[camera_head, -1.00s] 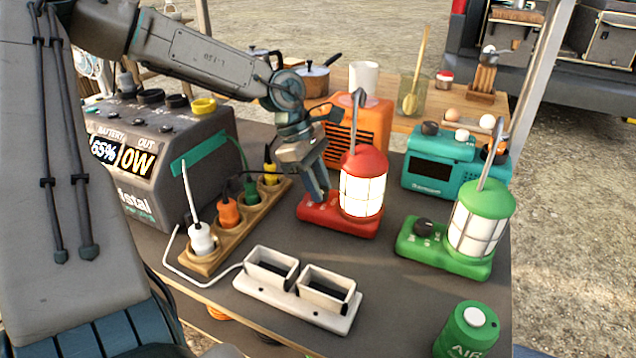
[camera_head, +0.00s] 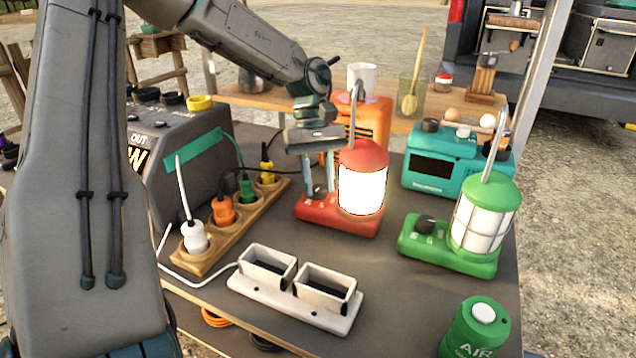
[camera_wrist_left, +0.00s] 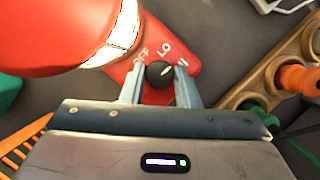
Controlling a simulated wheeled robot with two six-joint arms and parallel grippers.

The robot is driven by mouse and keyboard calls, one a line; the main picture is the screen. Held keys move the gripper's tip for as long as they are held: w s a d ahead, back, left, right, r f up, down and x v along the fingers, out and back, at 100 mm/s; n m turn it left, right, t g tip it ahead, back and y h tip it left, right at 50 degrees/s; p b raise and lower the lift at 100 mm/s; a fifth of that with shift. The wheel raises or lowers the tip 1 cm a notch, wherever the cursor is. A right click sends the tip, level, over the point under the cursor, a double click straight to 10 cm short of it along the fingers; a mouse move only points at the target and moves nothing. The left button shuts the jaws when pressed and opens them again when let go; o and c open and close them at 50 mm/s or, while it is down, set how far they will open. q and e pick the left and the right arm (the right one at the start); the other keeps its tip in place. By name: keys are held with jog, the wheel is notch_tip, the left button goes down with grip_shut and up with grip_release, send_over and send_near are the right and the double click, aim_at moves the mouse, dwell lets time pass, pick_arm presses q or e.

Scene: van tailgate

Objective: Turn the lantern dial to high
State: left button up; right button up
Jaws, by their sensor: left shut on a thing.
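The red lantern (camera_head: 362,190) stands on the table with its lamp glowing brightly. Its red base (camera_head: 350,225) carries a round black dial (camera_wrist_left: 160,73), with OFF, LO and a partly covered HI mark around it. My left gripper (camera_head: 317,190) reaches down over the base from above. In the left wrist view its two fingers (camera_wrist_left: 158,78) are on either side of the dial, shut on it. The dial's pale pointer line points toward the upper right, roughly between LO and HI. My right gripper is not in view.
A green lantern (camera_head: 483,220), unlit, with its own dial stands to the right. A teal radio (camera_head: 440,165) and an orange box (camera_head: 372,123) stand behind. A wooden power strip (camera_head: 230,230) with plugs is left; a white double holder (camera_head: 300,290) is in front.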

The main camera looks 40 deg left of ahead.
pick_arm(q)
jog(key=shift+m+y, duration=0.3)
jog(key=shift+m, duration=0.3)
jog(key=shift+g, duration=0.3)
jog(key=o, duration=1)
